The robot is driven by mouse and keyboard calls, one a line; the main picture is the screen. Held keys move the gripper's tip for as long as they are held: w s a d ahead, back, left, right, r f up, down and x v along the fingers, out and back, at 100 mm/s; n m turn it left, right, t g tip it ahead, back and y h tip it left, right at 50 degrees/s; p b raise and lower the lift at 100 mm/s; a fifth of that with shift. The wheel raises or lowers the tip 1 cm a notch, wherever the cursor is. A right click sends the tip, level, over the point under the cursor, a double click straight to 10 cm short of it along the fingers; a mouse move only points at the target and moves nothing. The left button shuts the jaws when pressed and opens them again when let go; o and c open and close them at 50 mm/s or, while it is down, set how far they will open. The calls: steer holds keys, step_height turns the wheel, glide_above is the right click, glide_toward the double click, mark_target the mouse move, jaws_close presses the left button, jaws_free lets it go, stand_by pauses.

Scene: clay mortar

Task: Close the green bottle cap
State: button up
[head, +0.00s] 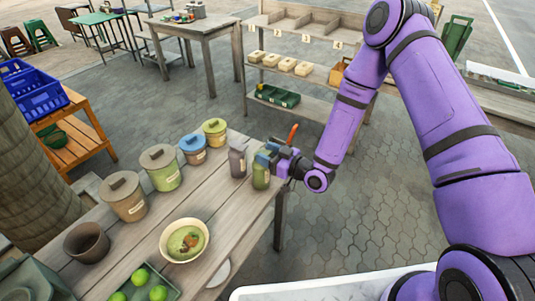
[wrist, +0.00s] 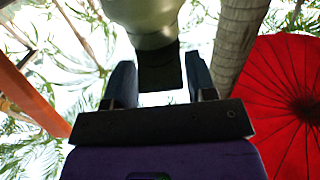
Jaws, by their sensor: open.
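The green bottle (head: 261,174) stands upright near the far right end of the wooden table, beside a grey-purple bottle (head: 238,162). My gripper (head: 267,158) reaches in from the right at the green bottle's upper part and hides much of its top. In the wrist view, a rounded grey-green body (wrist: 145,18) fills the top centre, with a dark block (wrist: 159,68) below it. My gripper's open fingers (wrist: 160,82) stand on either side of this block, with light gaps showing. I cannot tell whether the dark block is the cap, or how the cap sits.
Several lidded jars (head: 166,167) line the table's far side. A brown cup (head: 87,242), a bowl of food (head: 184,241) and a tray of green fruit (head: 130,286) are nearer. An orange stick-like thing (head: 293,132) shows just behind my gripper. Open paving lies right of the table.

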steer(key=shift+c, duration=0.2)
steer(key=c, duration=0.6)
steer(key=shift+s+d+f+t+y, duration=0.1)
steer(key=shift+f+t+y, duration=0.2)
steer(key=shift+t+y, duration=0.25)
steer(key=o, duration=0.6)
steer(key=shift+o, duration=0.2)
steer(key=v, duration=1.1)
